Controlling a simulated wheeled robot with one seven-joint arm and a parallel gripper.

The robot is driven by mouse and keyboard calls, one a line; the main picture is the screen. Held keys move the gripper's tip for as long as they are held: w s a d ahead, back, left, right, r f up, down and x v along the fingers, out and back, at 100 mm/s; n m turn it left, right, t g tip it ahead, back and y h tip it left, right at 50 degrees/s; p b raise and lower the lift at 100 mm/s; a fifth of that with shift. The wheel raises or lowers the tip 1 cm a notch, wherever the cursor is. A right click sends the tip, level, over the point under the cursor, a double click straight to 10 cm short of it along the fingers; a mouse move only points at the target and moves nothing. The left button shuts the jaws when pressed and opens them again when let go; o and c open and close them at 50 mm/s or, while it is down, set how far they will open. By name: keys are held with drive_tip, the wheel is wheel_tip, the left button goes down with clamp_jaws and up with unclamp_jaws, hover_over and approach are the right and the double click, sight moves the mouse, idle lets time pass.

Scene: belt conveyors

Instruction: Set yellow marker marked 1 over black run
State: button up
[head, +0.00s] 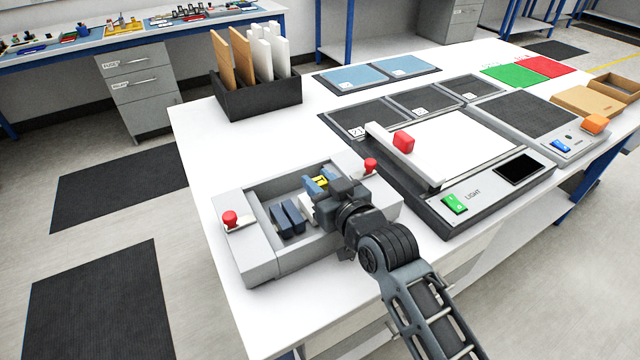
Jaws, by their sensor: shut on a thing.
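A small yellow marker (320,182) with dark marks shows at the tip of my gripper (324,190), over the grey open box (258,262). My gripper is shut on it, and the dark fingers and wrist hide much of it. I cannot read a number on it. Dark blue blocks (287,217) stand in the box just left of my gripper. I cannot tell whether the marker touches anything in the box. No part in view is clearly labelled as the black run; the box's inside is partly hidden by my wrist.
The box carries red knobs (230,218) at its left and right. To the right stands a light panel (455,150) with a red block and a green switch. A black rack (262,98) of boards is behind. White table is clear left of the box.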

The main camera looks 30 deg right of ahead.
drive_tip(key=shift+f, duration=0.4)
drive_tip(key=shift+f, duration=0.1)
drive_tip(key=shift+s+f+b, duration=0.15)
drive_tip(key=shift+f+b, duration=0.4)
drive_tip(key=shift+f, duration=0.05)
drive_tip(key=o, duration=1)
drive_tip(key=shift+f, duration=0.2)
drive_tip(key=shift+r+p, duration=0.55)
drive_tip(key=shift+r, duration=0.05)
drive_tip(key=s+r, duration=0.2)
drive_tip(key=s, duration=0.9)
drive_tip(key=shift+s+r+b, duration=0.25)
drive_tip(key=shift+s+b, duration=0.05)
drive_tip(key=shift+b, duration=0.15)
drive_tip(key=shift+s, duration=0.1)
